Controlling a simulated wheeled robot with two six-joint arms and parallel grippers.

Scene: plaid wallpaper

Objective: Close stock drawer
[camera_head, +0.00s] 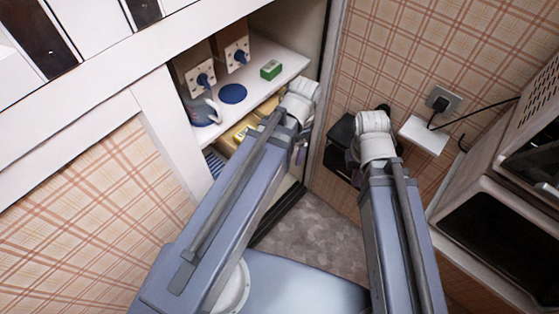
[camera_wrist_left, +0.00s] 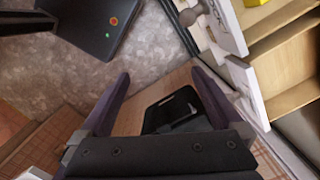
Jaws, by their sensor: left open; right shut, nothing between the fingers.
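Pulled-out wooden drawers with white fronts show at the right of the left wrist view. The upper drawer (camera_wrist_left: 285,27) has something yellow in it. A lower drawer (camera_wrist_left: 285,98) is also out and looks empty. In the head view, a drawer with yellow items (camera_head: 240,133) sits under the shelf, partly behind my left arm. I cannot tell which is the stock drawer. My left gripper (camera_wrist_left: 165,85) is open and empty, left of the drawer fronts; it also shows in the head view (camera_head: 301,155). My right gripper (camera_head: 383,108) is shut and empty near the plaid wall, mostly hidden by its wrist.
A white shelf (camera_head: 262,80) holds dispensers, a blue disc and a green box. A black box (camera_head: 340,128) hangs on the plaid wall. A socket (camera_head: 443,100) with a cable and a pale appliance (camera_head: 500,210) stand at the right. Grey floor (camera_head: 310,223) shows between my arms.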

